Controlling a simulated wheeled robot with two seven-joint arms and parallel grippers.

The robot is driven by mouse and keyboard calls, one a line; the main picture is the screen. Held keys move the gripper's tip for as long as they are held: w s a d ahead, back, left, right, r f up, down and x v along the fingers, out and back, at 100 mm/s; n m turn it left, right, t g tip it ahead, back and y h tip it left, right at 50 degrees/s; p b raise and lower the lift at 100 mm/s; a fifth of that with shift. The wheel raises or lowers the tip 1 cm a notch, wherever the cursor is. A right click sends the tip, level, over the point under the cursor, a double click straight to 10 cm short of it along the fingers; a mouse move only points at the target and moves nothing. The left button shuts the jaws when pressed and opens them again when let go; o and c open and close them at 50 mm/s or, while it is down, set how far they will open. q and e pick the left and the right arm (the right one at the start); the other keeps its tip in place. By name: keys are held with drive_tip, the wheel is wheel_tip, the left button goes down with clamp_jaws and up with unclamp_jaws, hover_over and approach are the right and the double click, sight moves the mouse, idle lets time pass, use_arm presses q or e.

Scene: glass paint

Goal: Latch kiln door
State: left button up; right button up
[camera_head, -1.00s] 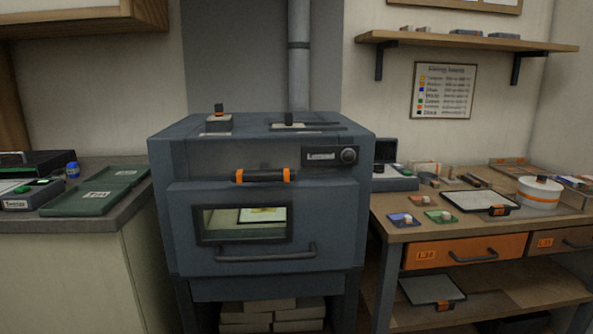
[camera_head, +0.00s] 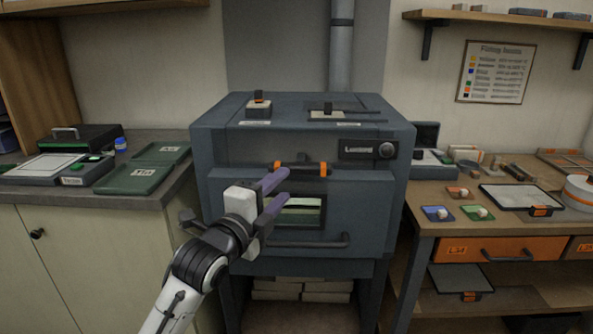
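The blue-grey kiln (camera_head: 225,155) stands in the middle of the view. Its front door (camera_head: 370,205) is closed against the body and has a small window (camera_head: 305,211) and a lower bar handle (camera_head: 325,241). A dark latch handle with orange bands (camera_head: 317,169) sits above the window at the door's top edge. My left gripper (camera_head: 275,192) is in front of the door, left of and a little below the latch, partly covering the latch's left end and the window. Its two purple fingers are apart with nothing between them. My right gripper is not in view.
A counter with green trays (camera_head: 145,177) and a black case (camera_head: 80,139) stands left of the kiln. A wooden workbench (camera_head: 425,210) with tiles and an orange drawer (camera_head: 485,250) stands on the right. Bricks (camera_head: 300,290) lie below the kiln.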

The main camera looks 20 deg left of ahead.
sight(298, 172)
use_arm(q)
drive_tip(key=w, duration=0.5)
drive_tip(key=w+d+p, duration=0.1)
drive_tip(key=w, duration=0.2)
drive_tip(key=shift+w, duration=0.25)
clamp_jaws()
